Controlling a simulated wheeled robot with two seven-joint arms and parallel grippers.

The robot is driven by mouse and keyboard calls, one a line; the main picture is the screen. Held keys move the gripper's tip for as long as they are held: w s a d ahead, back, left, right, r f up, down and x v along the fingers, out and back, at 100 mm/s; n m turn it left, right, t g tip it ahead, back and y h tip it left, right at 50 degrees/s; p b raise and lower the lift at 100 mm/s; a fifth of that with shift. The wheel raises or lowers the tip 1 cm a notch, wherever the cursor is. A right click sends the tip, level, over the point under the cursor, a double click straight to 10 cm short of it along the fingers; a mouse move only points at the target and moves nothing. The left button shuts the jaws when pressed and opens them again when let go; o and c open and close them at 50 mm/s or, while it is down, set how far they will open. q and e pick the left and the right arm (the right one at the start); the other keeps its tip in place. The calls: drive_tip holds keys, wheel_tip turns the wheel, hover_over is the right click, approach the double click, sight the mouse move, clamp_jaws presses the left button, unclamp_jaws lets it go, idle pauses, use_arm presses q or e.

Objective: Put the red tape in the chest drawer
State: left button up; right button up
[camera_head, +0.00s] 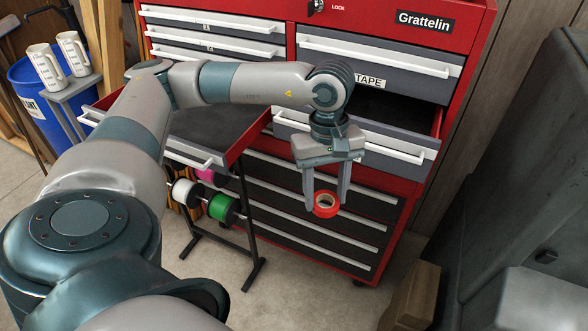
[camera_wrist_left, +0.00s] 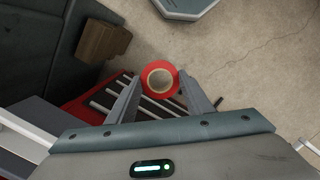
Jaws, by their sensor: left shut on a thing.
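The red tape (camera_head: 326,204) is a small roll held between the fingertips of my left gripper (camera_head: 326,203), which points down in front of the chest. The roll also shows between the fingers in the left wrist view (camera_wrist_left: 160,78). The red chest (camera_head: 480,40) has several grey drawers with white handles. One drawer (camera_head: 405,147) on the right, below the drawer front with the "TAPE" label (camera_head: 369,83), is pulled out, with a dark opening above it. The gripper is in front of and below this drawer front. My right gripper is not in view.
Another pulled-out drawer or tray (camera_head: 205,135) is at the left of the chest, partly behind my arm. A black stand with coloured spools (camera_head: 222,208) is below it. A wooden block (camera_head: 410,295) and a dark grey bulk (camera_head: 530,150) are at the right.

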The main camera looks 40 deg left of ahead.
use_arm(q)
drive_tip(key=d+f+m+y, duration=0.1)
drive_tip(key=d+m, duration=0.7)
drive_tip(key=m, duration=0.3)
drive_tip(key=shift+w+d+f+m+g, duration=0.15)
drive_tip(key=shift+w+f+m+g, duration=0.15)
drive_tip(key=shift+f, duration=0.1)
